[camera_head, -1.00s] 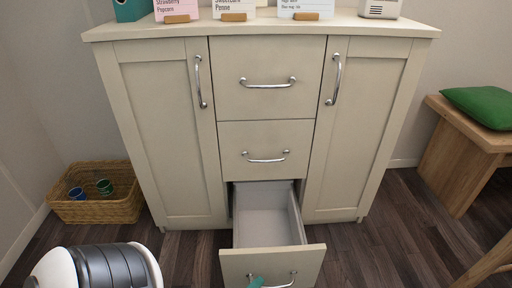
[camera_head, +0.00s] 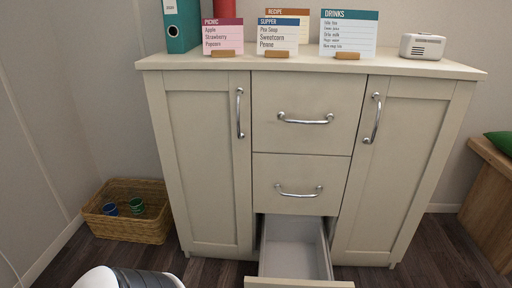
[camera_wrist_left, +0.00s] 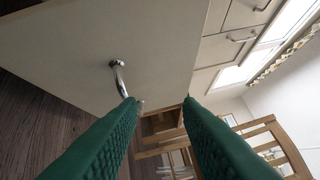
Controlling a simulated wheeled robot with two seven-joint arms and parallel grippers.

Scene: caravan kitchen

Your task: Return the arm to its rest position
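My left gripper (camera_wrist_left: 160,99) shows in the left wrist view as two green ribbed fingers spread apart, with nothing held between them. A metal bar handle (camera_wrist_left: 119,78) on a pale panel is beyond the left finger, which hides part of it; I cannot tell whether they touch. In the head view, a white and dark grey part of my arm (camera_head: 140,278) shows at the bottom left, and neither gripper is in view. The bottom drawer (camera_head: 293,247) of the cream cabinet (camera_head: 205,160) is pulled open and looks empty. Its front is mostly cut off by the picture edge.
A wicker basket (camera_head: 128,229) with blue and green cups stands on the floor at left. Cards, a teal binder (camera_head: 182,25) and a small white appliance (camera_head: 422,46) are on the cabinet top. A wooden bench (camera_head: 490,205) is at right. The two upper drawers and both doors are shut.

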